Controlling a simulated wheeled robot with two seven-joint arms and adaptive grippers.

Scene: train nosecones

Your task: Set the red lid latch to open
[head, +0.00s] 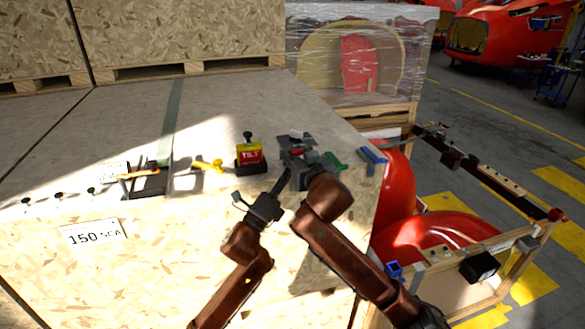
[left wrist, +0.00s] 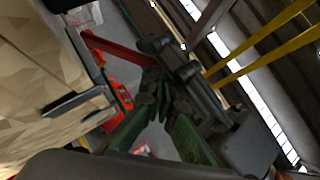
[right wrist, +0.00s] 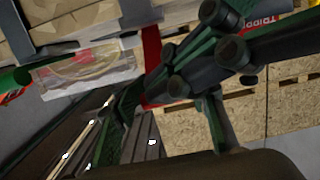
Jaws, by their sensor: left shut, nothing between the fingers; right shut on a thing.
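The red lid latch (head: 297,151) shows as a small red piece on the crate lid, just beyond my right gripper (head: 294,168). Its grey mount and my fingers hide most of it, so I cannot tell its setting. In the right wrist view a red bar (right wrist: 151,60) runs to the fingers of my right gripper (right wrist: 132,97), which are shut on it. My left gripper (head: 277,190) is shut and empty, just left of and nearer than the right one. In the left wrist view its fingers (left wrist: 154,88) are together, with a red bar (left wrist: 110,48) behind them.
A red and yellow TILT box (head: 250,156) with a black knob stands left of the latch. A yellow handle (head: 208,166) lies further left. A green piece (head: 332,161) and a blue clamp (head: 372,155) sit to the right. A wrapped crate (head: 400,75) stands behind.

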